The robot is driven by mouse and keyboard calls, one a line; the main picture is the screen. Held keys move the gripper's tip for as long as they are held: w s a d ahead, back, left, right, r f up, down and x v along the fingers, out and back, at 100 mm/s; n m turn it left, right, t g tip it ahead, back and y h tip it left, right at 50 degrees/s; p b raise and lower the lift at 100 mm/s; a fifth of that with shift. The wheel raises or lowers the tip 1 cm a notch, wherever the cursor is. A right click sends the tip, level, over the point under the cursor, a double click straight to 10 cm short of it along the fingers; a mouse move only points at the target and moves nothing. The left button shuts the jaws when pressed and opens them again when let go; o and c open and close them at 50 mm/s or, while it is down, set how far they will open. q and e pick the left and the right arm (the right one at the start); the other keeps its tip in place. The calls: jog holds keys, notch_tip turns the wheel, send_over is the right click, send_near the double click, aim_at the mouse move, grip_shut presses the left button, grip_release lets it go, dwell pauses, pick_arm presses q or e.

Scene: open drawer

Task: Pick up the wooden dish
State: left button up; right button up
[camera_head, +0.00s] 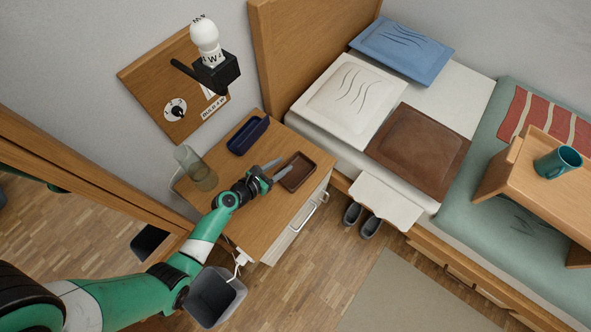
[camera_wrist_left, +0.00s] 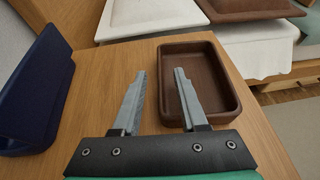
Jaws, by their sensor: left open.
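The wooden dish (camera_head: 298,172) is a dark brown, shallow rectangular tray, and it looks empty. It lies on the top of the bedside cabinet near its right end. It also shows in the left wrist view (camera_wrist_left: 215,78), right of centre. My left gripper (camera_head: 278,168) is open with nothing held, at the dish's left side. In the left wrist view its right finger overlaps the inside of the dish and its left finger is outside, with the dish's near-left wall between them in the picture. I cannot tell how high the fingertips are. My right gripper is not in view.
A dark blue tray (camera_head: 248,135) stands behind the gripper, left in the wrist view. The bed adjoins on the right. The cabinet top's front (camera_head: 268,222) is clear.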

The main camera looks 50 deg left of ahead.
aim_at(286, 163)
pick_arm(q)
jog(key=b+x, duration=0.1)
jog(key=x, duration=0.2)
jog(key=shift+s, duration=0.1)
grip_shut()
dwell(1.3)
